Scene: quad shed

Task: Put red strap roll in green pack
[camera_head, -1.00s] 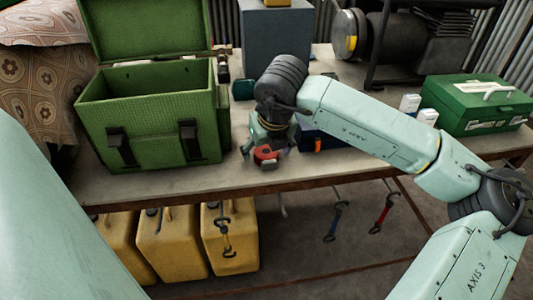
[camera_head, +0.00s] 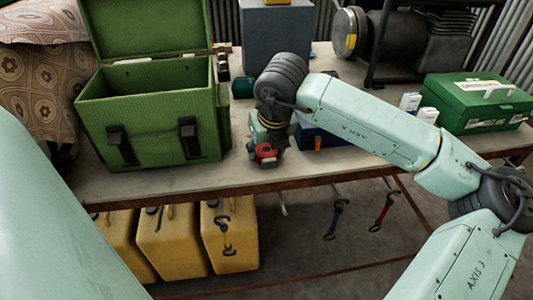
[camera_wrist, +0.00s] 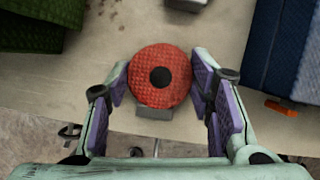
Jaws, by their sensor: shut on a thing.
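The red strap roll (camera_wrist: 160,58) sits between the two finger pads of my gripper (camera_wrist: 160,85) in the wrist view, with a pad against each side. It is round and woven, with a dark hole in its middle. In the head view the roll (camera_head: 265,153) is at my fingertips, near the bench's front edge; my gripper (camera_head: 266,150) is shut on it. I cannot tell whether it still touches the bench. The green pack (camera_head: 155,125) stands open to the left, its lid tilted back and its inside looking empty where visible. Its edge also shows in the wrist view (camera_wrist: 40,25).
A blue box (camera_head: 322,140) stands just right of my gripper. A grey block (camera_head: 275,45) is behind. A green case (camera_head: 478,105) lies at the right. Yellow cans (camera_head: 230,238) stand under the bench (camera_head: 150,183). Hooked straps (camera_head: 338,220) hang below its front edge.

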